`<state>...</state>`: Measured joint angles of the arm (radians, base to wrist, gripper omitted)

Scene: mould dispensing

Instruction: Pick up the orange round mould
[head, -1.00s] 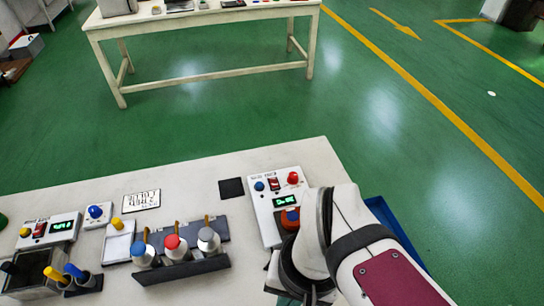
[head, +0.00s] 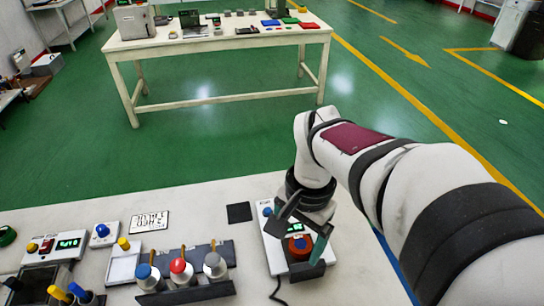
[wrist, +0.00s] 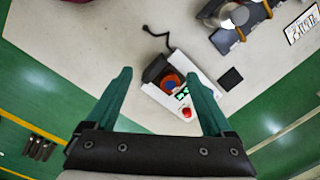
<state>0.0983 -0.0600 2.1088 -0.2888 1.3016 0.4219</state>
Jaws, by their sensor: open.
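The orange round mould (head: 299,244) has a blue centre and sits in the dark holder at the front of a white device (head: 273,245) with a green display. In the wrist view the mould (wrist: 171,80) shows between the two teal fingers, with the device (wrist: 181,98) around it. My gripper (head: 297,237) is open and empty above the device. In the wrist view both fingers of my gripper (wrist: 158,77) are spread, and the mould lies beyond their tips. In the head view the fingers partly cover the device.
Bottles with blue, red and grey caps (head: 181,266) stand in a dark rack to the left. A black square pad (head: 239,212) lies behind the device's left side. A cable (head: 276,291) runs from the device's front. A second table (head: 220,43) stands at the back.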

